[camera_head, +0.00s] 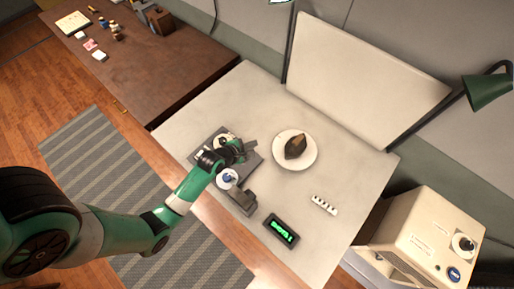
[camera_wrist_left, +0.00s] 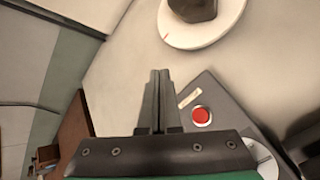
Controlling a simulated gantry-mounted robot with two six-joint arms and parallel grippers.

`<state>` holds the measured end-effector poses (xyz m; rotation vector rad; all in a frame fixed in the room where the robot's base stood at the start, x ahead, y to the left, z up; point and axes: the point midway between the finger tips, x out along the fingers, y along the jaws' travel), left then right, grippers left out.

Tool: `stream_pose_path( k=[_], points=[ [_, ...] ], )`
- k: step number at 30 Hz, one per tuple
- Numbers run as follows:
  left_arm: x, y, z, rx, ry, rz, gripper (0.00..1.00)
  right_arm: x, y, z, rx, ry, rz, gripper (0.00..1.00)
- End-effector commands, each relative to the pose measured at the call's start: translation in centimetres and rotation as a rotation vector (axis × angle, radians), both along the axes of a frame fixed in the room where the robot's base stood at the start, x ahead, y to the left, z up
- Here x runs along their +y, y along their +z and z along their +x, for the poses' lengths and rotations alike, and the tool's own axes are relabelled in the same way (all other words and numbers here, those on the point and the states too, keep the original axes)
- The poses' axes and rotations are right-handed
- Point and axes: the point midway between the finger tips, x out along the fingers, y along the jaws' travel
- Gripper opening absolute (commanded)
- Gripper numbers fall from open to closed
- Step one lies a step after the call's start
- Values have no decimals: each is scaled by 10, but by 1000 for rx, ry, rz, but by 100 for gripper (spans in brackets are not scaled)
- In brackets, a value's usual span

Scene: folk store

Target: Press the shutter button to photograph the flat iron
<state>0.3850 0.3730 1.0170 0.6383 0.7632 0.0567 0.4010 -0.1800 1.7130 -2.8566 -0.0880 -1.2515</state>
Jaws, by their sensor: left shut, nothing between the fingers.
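The flat iron (camera_head: 295,146) is a dark, wedge-like object on a round white turntable or plate (camera_head: 280,156). In the left wrist view, part of the iron (camera_wrist_left: 193,7) shows at the top edge. A dark grey base (camera_head: 243,198) with small parts on it stands on the pale table, left of the plate. In the left wrist view a round red button (camera_wrist_left: 201,115) sits on the base, apparently the shutter button; my gripper hides it in the head view. My left gripper (camera_head: 248,151) is shut and empty over the base. Its fingertips (camera_wrist_left: 160,73) appear left of the button.
A small box with a green lit display (camera_head: 282,231) and a white strip with dark marks (camera_head: 324,205) lie on the table. A white backboard (camera_head: 365,75) stands behind. A cream cabinet (camera_head: 425,240) is at the right, a brown table (camera_head: 140,60) at the left.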

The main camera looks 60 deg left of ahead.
Motion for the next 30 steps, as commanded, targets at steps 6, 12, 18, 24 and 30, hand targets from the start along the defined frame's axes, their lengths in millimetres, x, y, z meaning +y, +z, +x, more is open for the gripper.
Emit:
stream_pose_path(
  k=[6, 12, 18, 24, 30],
  points=[
    [8, 4, -56, 87, 86, -48, 0, 0, 43, 0, 1, 0, 0, 50],
    [13, 3, -58, 86, 98, -47, 0, 0, 42, 0, 1, 0, 0, 50],
    [13, 3, -57, 84, 97, -46, 0, 0, 41, 0, 1, 0, 0, 50],
    [12, -7, -57, 84, 96, -45, 0, 0, 31, 0, 1, 0, 0, 50],
    [12, -32, -57, 84, 96, -45, 0, 0, 5, 0, 1, 0, 0, 50]
  ],
)
